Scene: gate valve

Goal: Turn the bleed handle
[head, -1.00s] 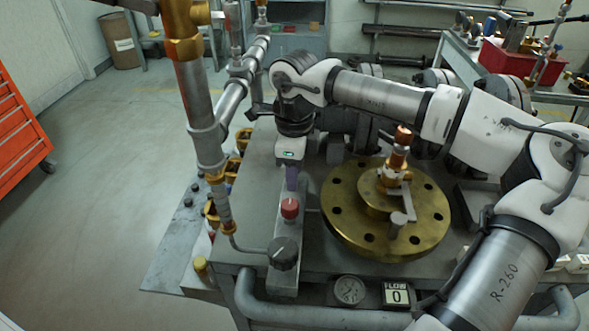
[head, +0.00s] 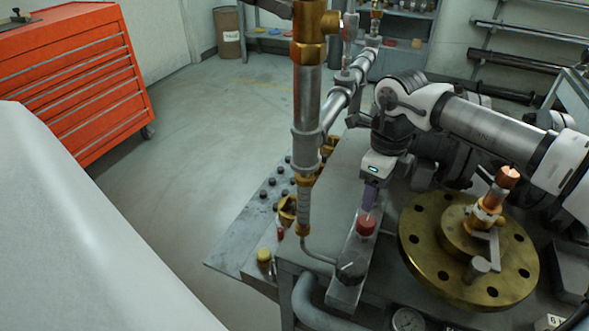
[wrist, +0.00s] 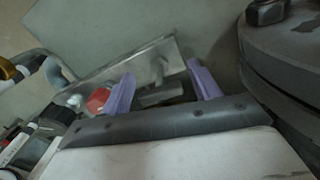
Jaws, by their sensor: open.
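My gripper (head: 367,206) hangs over a narrow metal plate (head: 345,293), its purple fingers pointing down just behind the red knob (head: 366,226). In the wrist view my gripper (wrist: 160,72) is open, with a dark grey bar-like part (wrist: 163,95) showing between its fingers. This part may be the bleed handle, but I cannot tell for sure; my gripper hides it in the head view. The red knob (wrist: 98,100) shows just outside the left finger in the wrist view. A black knob (head: 350,268) sits at the plate's near end. Contact with the fingers is unclear.
A vertical pipe (head: 306,120) stands left of my gripper. A brass flange (head: 425,265) with a small lever (head: 494,250) lies to the right. A round gauge (head: 408,319) is at the front edge. An orange tool chest (head: 80,75) stands across open floor.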

